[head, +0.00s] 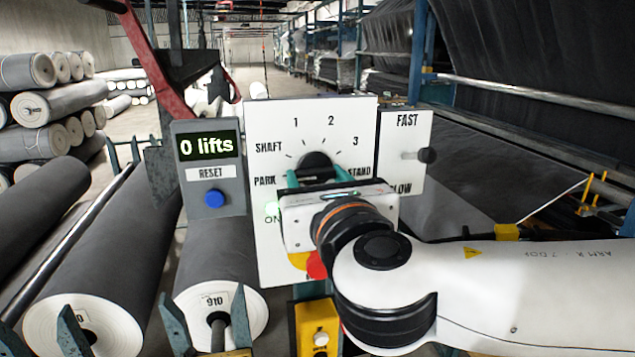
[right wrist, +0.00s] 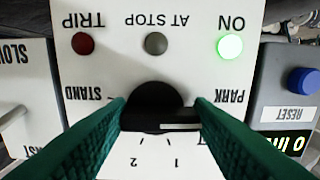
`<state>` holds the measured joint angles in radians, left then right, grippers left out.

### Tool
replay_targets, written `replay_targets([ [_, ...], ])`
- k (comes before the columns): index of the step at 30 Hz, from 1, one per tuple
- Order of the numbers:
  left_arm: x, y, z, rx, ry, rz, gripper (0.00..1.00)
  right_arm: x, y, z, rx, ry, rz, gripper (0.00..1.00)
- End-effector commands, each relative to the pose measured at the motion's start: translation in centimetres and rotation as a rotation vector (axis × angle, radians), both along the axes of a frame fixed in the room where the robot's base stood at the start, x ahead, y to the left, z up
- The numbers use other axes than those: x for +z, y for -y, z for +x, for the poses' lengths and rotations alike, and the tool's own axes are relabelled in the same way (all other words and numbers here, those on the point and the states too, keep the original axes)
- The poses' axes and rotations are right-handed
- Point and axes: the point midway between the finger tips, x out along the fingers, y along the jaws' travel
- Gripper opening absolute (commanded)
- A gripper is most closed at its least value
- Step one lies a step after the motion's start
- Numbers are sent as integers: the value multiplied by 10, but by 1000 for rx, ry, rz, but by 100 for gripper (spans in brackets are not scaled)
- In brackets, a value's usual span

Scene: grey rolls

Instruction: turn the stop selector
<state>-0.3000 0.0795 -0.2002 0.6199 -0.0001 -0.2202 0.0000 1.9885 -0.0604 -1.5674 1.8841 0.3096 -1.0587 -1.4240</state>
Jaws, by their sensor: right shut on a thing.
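The stop selector, a black knob (head: 316,162), sits on a white panel (head: 262,130) marked SHAFT, 1, 2, 3, STAND and PARK. My right gripper (head: 318,178) reaches it from the front, shut on the knob. In the right wrist view the panel is upside down; the teal fingers of the gripper (right wrist: 160,112) are on both sides of the knob (right wrist: 152,97). Its white line points right, to the PARK side; I cannot tell the exact mark. The ON lamp (right wrist: 230,46) glows green; the TRIP lamp (right wrist: 83,43) and AT STOP lamp (right wrist: 156,43) are dark. My left gripper is not visible.
A grey box (head: 211,170) at left reads "0 lifts" above a blue RESET button (head: 215,197). A FAST/SLOW panel (head: 405,145) with a black-ended lever (head: 427,155) stands at right. A red button (head: 317,265) sits below the gripper. Large grey rolls (head: 100,245) lie at left.

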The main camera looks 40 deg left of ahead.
Motion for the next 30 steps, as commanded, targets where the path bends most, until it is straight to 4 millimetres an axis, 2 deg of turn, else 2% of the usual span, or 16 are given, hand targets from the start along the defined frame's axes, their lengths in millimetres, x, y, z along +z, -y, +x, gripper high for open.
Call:
replay_targets([
  [10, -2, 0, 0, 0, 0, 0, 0, -2, 0, 0, 0, 108, -95, 24],
  [27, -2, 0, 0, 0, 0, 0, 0, -2, 0, 0, 1, 129, -113, 24],
  [28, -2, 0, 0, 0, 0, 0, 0, -2, 0, 0, 1, 129, -113, 52],
  [30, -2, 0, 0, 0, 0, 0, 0, -1, 0, 0, 1, 129, -113, 64],
])
